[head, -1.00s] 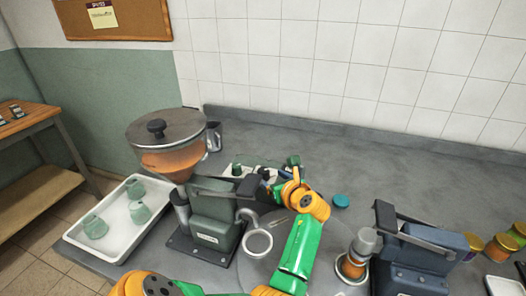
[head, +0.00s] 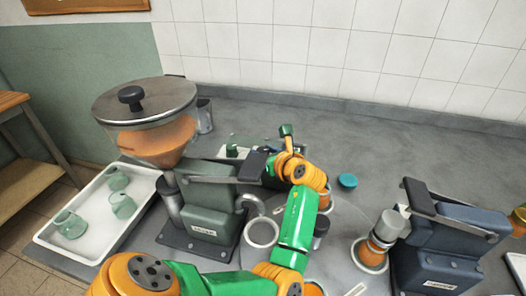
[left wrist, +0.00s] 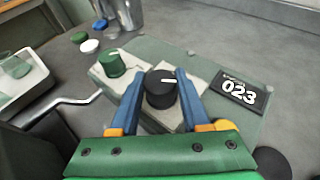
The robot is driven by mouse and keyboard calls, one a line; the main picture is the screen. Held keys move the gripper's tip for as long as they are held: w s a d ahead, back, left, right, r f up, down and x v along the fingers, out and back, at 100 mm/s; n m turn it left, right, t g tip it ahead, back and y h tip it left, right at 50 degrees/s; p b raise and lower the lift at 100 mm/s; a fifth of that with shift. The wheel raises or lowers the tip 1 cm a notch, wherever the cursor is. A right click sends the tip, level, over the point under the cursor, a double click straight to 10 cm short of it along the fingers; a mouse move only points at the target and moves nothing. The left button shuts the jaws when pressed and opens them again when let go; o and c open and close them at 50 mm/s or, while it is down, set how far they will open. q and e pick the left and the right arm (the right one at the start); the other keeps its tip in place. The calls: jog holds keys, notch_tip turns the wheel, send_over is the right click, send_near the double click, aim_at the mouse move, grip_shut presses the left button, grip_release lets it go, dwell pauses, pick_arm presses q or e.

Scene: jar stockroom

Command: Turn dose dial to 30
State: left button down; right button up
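The dose dial (left wrist: 161,90) is a black round knob with a white pointer mark, on a pale plate in the left wrist view. The display (left wrist: 240,92) to its right reads 023. My left gripper (left wrist: 162,80) has one blue finger on each side of the dial, and both appear to touch it. A green knob (left wrist: 113,63) stands left of the dial; it also shows in the head view (head: 232,150). In the head view my arm and the mill lever hide the dial and fingertips. My right gripper is out of view.
A green mill (head: 208,218) with a lidded hopper (head: 150,115) stands at left, beside a white tray (head: 52,236) of glass jars. A blue machine (head: 445,250) stands at right. A teal lid (head: 348,181) lies on the counter. The back counter is mostly clear.

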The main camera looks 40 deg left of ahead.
pick_arm(q)
jog(key=shift+r+n+g+p, duration=0.25)
jog(key=shift+n+g+p, duration=0.6)
jog(key=shift+p, duration=0.5)
jog(key=n+g+b, duration=0.1)
jog(key=f+n+g+b, duration=0.1)
jog(key=g+b, duration=0.1)
jog(key=shift+w+f+y, duration=0.15)
jog(key=shift+y, duration=0.15)
jog(key=shift+r+n+g+b, duration=0.25)
jog(key=shift+n+g+b, duration=0.2)
jog(key=shift+n+b, duration=0.15)
